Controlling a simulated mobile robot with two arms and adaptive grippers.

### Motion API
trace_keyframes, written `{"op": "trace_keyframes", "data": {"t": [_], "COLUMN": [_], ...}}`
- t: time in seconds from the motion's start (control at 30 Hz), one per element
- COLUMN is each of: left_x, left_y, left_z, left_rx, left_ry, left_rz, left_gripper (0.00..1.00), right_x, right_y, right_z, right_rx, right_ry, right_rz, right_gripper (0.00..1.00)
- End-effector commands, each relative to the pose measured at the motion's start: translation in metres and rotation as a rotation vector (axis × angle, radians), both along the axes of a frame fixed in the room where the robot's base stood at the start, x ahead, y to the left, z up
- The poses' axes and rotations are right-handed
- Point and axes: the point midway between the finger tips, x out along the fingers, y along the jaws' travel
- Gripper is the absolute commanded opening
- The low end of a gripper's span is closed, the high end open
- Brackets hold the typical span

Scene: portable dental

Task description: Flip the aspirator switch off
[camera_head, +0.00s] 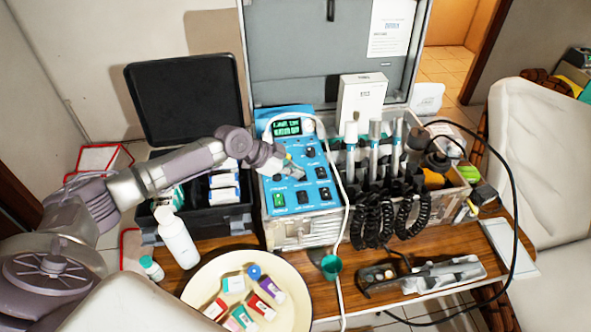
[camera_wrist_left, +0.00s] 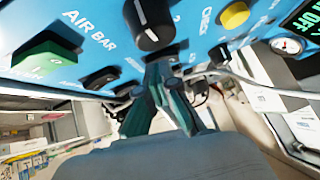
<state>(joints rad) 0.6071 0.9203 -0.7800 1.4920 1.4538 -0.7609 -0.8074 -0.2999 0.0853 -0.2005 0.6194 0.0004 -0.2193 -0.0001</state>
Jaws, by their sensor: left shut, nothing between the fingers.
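The blue control panel (camera_head: 268,215) stands on the front of an open case and carries several switches and knobs. A green switch (camera_head: 279,200) is at its lower left, with black rocker switches (camera_head: 303,197) beside it. I cannot read which switch is the aspirator's. My left gripper (camera_head: 301,174) is shut and empty, its tip at the middle of the panel. In the left wrist view the gripper (camera_wrist_left: 162,75) is close to the panel, below a large black knob (camera_wrist_left: 150,22). The green switch (camera_wrist_left: 45,52) and black rockers (camera_wrist_left: 100,78) are to its left. I cannot tell whether it touches anything.
Handpieces with coiled black cords (camera_head: 373,218) stand right of the panel, and a pale hose (camera_head: 343,225) hangs along its right edge. A black box (camera_head: 205,222), white bottle (camera_head: 177,238) and cream bowl (camera_head: 200,285) with small tubes are at left and front.

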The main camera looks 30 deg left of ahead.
Motion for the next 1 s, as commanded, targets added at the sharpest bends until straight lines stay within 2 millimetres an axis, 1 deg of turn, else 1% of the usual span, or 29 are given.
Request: {"op": "trace_keyframes", "data": {"t": [0.17, 0.4, 0.53, 0.73, 1.0], "left_x": [-0.014, -0.041, -0.053, -0.061, -0.062], "left_y": [0.014, 0.04, 0.05, 0.057, 0.057], "left_z": [0.019, 0.055, 0.07, 0.082, 0.083], "left_rx": [0.004, 0.005, 0.004, 0.001, 0.0], "left_ry": [-0.002, -0.002, 0.0, -0.001, -0.002], "left_rz": [0.002, 0.002, 0.001, 0.0, 0.0], "left_gripper": [0.0, 0.0, 0.0, 0.0, 0.0], "right_x": [0.0, 0.0, 0.0, 0.0, 0.0], "right_y": [0.002, 0.004, 0.004, 0.004, 0.004], "right_z": [0.0, 0.0, 0.0, 0.0, 0.0], "right_rx": [0.003, 0.004, 0.004, 0.004, 0.005], "right_ry": [0.001, 0.0, 0.0, 0.0, 0.0], "right_rz": [-0.001, -0.002, -0.002, -0.002, -0.002], "right_gripper": [0.4, 0.4, 0.4, 0.4, 0.4]}}
